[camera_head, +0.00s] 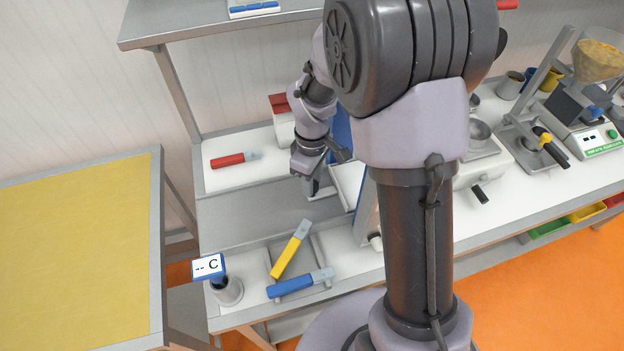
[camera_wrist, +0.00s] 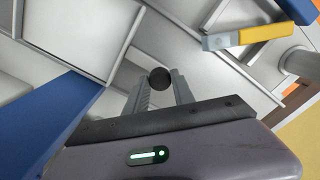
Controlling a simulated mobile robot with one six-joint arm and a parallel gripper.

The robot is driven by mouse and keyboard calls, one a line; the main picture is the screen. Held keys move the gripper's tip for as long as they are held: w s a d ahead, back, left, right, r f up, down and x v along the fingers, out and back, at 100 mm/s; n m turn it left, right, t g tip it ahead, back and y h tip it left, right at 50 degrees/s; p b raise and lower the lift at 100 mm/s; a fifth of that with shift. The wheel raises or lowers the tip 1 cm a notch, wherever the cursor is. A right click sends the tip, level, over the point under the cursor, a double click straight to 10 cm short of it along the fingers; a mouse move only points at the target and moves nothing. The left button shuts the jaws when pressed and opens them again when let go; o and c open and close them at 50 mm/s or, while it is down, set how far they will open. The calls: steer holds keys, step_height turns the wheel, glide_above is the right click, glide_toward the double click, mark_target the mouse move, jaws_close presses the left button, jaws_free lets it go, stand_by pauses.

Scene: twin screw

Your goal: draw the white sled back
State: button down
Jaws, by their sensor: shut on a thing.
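A white flat piece that looks like the white sled (camera_head: 348,182) lies beside an upright blue panel (camera_head: 341,135), partly hidden by my arm. In the wrist view, white surfaces (camera_wrist: 85,22) with grey edges lie ahead and left of the fingers. My gripper (camera_head: 311,187) points down just left of the white piece. In the wrist view, its two fingers (camera_wrist: 160,88) are closed around a dark round knob (camera_wrist: 160,78). How the knob joins the sled is hidden.
A yellow-handled tool (camera_head: 289,253) and a blue-handled tool (camera_head: 298,283) lie at a grey tray (camera_head: 274,252) in front. A red-handled tool (camera_head: 229,160) lies behind. A cup (camera_head: 229,291) with a "C" sign stands front left. The grey bench strip (camera_head: 245,212) is clear.

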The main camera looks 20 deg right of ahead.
steer(key=shift+a, duration=0.1)
stand_by(0.7)
steer(key=a+p, duration=0.2)
steer(key=a, duration=2.4)
steer(key=shift+a, duration=0.25)
steer(key=shift+r, duration=0.1)
steer(key=c, duration=1.2)
jaws_free()
steer(key=shift+a, duration=0.15)
steer(key=shift+o, duration=0.7)
steer(key=shift+a, duration=0.1)
step_height(320, 180, up, 17)
steer(key=p, duration=0.4)
steer(key=shift+r+p, duration=0.15)
steer(key=shift+p, duration=0.2)
